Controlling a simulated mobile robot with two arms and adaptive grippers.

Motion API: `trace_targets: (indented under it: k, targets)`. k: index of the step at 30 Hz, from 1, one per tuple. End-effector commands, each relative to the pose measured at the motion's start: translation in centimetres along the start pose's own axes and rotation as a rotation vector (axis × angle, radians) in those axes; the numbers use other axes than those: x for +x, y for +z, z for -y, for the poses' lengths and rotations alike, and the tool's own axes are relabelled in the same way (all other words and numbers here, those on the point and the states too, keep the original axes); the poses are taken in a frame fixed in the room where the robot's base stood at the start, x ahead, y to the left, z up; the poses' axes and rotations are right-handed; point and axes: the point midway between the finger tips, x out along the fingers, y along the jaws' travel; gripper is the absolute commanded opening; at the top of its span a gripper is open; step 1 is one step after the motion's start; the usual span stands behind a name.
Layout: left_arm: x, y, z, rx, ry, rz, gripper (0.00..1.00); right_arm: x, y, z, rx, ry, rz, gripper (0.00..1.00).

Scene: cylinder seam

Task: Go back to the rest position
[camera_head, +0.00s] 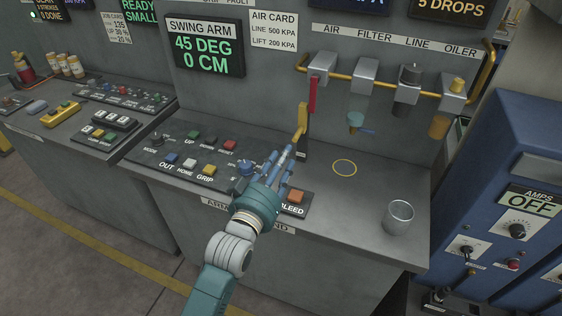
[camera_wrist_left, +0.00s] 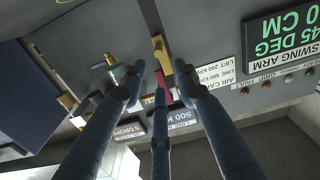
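My left gripper (camera_head: 279,161) hangs over the right part of the arm command panel (camera_head: 172,166), near the blue knob (camera_head: 245,167) and the orange BLEED button (camera_head: 295,196). Its three blue-grey fingers point toward the back wall. In the left wrist view the fingers (camera_wrist_left: 160,84) stand apart with nothing seen held between them. A yellow lever (camera_head: 302,120) and a red handle (camera_head: 312,95) are on the wall beyond the fingertips. They also show past the fingers in the left wrist view. My right gripper is not in view.
A clear cup (camera_head: 398,217) stands on the right of the counter, near a yellow ring mark (camera_head: 344,167). The air line with its yellow pipe (camera_head: 352,77) sticks out from the wall. A blue cabinet (camera_head: 505,190) stands at right. Open floor (camera_head: 60,230) lies at front left.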

Motion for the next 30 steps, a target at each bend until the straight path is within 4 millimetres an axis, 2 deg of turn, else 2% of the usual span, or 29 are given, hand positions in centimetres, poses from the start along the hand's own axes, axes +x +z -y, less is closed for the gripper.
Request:
trace_targets:
  k: [4, 17, 20, 23, 25, 26, 27, 30]
  targets:
    - [-0.7, 0.0, 0.0, 0.0, 0.001, 0.0, 0.31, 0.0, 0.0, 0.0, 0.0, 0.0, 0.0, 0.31]
    - [-0.7, 0.0, 0.0, 0.0, 0.0, 0.001, 0.31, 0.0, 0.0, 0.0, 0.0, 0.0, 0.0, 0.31]
    - [-1.3, 0.9, 0.5, 0.003, -0.013, 0.035, 0.31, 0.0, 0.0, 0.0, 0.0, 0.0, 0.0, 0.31]
    - [-3.4, 3.7, 2.1, 0.014, -0.052, 0.146, 0.31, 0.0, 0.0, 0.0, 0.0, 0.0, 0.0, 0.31]
    - [-6.2, 6.6, 3.8, 0.028, -0.092, 0.271, 0.31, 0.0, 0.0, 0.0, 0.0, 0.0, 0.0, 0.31]
    - [-7.7, 8.0, 4.5, 0.033, -0.109, 0.333, 0.31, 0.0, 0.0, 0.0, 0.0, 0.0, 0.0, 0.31]
    - [-9.9, 9.8, 5.4, 0.041, -0.133, 0.419, 0.31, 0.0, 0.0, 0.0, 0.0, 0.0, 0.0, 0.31]
    - [-15.9, 13.4, 7.3, 0.06, -0.181, 0.623, 0.31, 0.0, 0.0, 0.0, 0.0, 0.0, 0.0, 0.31]
